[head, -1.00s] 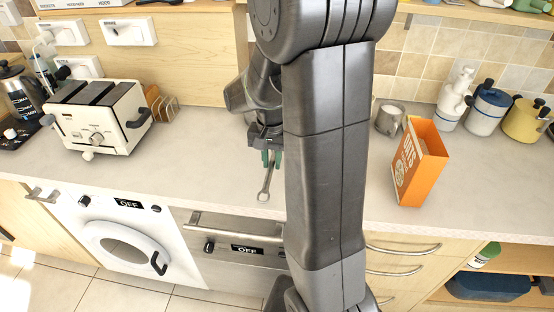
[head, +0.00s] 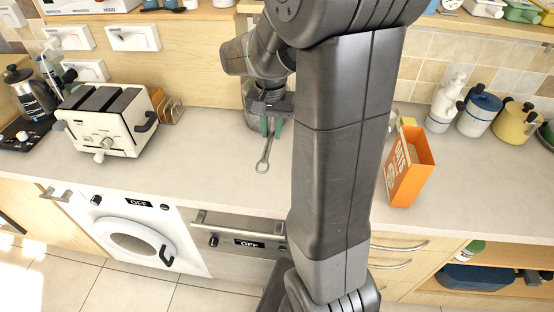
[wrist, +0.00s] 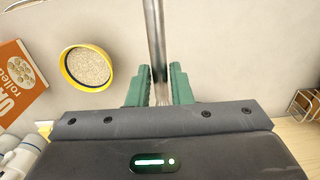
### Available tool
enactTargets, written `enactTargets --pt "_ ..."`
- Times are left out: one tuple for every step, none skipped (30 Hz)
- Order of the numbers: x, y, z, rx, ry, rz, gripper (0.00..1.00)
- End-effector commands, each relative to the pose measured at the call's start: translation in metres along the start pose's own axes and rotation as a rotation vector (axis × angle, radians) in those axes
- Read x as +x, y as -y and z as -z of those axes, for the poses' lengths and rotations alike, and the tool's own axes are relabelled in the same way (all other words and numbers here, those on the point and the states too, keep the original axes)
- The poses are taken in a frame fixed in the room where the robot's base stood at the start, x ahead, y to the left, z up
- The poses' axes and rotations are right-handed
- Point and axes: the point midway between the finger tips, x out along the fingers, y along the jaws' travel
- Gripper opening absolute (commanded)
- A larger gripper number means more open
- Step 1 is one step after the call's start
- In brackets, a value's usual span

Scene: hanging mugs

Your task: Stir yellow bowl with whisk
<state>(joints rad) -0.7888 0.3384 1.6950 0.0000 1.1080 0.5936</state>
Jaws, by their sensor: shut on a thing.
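My gripper (head: 271,130) is above the counter left of my arm's thick link, with its green fingers shut on the whisk (head: 264,160). The whisk is grey metal, and a ring shows at its lower end in the head view. In the wrist view, the whisk's shiny shaft (wrist: 155,40) runs between the green fingers (wrist: 160,88) and out of the top of the picture. The yellow bowl (wrist: 68,78) is left of the whisk in the wrist view, with pale grainy contents. I cannot make it out in the head view, where my arm covers part of the counter.
An orange oats box (head: 410,165) stands right of my arm; it is near the bowl in the wrist view (wrist: 12,85). A toaster (head: 105,120) stands left. Canisters (head: 478,115) line the back right. The counter front (head: 190,165) left of the whisk is clear.

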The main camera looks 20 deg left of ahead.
Motion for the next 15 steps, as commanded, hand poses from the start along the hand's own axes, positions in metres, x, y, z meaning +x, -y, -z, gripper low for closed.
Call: enactTargets --pt "-0.008 0.0 0.0 0.0 -0.004 0.002 0.0" --pt "-0.012 0.0 0.0 0.0 -0.004 0.002 0.0" --pt "-0.017 0.0 0.001 0.0 -0.003 0.002 0.0" --pt "-0.022 0.001 0.001 0.0 -0.004 0.002 0.0" --pt "-0.026 0.0 0.0 0.0 -0.003 0.002 0.0" --pt "-0.032 0.0 0.0 0.0 -0.004 0.002 0.0" --pt "-0.036 0.0 0.0 0.0 -0.003 0.002 0.0" --pt "-0.04 0.0 0.001 0.0 -0.004 0.002 0.0" --pt "-0.045 0.0 0.001 0.0 -0.003 0.002 0.0" --pt "-0.05 0.0 0.0 0.0 -0.003 0.002 0.0" --pt "-0.054 0.0 0.001 0.0 -0.004 0.002 0.0" --pt "-0.06 0.0 0.0 0.0 -0.003 0.002 0.0" --pt "-0.064 0.0 0.0 0.0 -0.004 0.002 0.0" --pt "-0.068 0.0 0.0 0.0 -0.003 0.002 0.0" --pt "-0.073 0.0 0.001 0.0 -0.003 0.002 0.0"
